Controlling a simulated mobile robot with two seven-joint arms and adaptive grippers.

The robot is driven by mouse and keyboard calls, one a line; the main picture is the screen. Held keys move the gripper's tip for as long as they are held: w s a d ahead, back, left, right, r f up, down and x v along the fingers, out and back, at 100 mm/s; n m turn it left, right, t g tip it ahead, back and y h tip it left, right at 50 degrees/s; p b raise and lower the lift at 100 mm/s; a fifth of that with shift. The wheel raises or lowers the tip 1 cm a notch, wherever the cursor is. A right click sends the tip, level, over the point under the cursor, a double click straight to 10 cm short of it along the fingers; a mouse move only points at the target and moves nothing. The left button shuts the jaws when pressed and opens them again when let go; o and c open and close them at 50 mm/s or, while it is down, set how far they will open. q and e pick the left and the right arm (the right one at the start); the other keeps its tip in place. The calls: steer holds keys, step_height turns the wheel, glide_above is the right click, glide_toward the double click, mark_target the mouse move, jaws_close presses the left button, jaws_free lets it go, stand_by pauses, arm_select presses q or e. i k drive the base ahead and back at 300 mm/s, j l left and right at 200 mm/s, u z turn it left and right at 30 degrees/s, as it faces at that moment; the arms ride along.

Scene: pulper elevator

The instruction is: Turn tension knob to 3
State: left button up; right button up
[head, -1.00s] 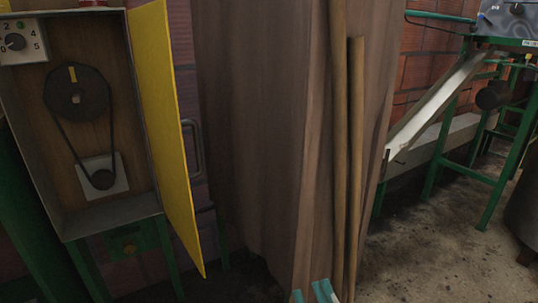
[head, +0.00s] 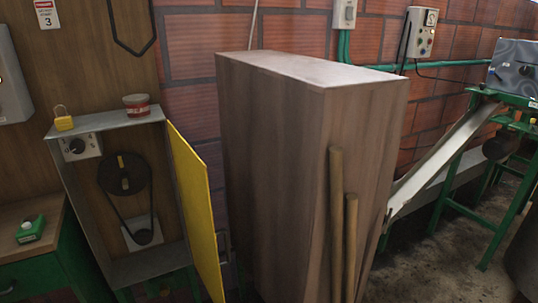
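The tension knob (head: 76,146) is a small black knob on a white dial plate (head: 94,143) at the upper left inside an open grey box (head: 70,192). The dial's numbers and the knob's pointer are too small to read surely now. The box's yellow door (head: 195,215) stands open on its right side. Inside, a dark pulley (head: 124,182) with a yellow mark is joined by a belt to a smaller pulley (head: 144,236) below. Neither of my grippers shows in the head view.
A yellow padlock (head: 63,123) and a red tin (head: 136,106) sit on the box. A tall wooden cabinet (head: 270,170) stands right of the door, with two wooden poles (head: 336,210) before it.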

mark_target(77, 146)
steer(key=u, duration=1.5)
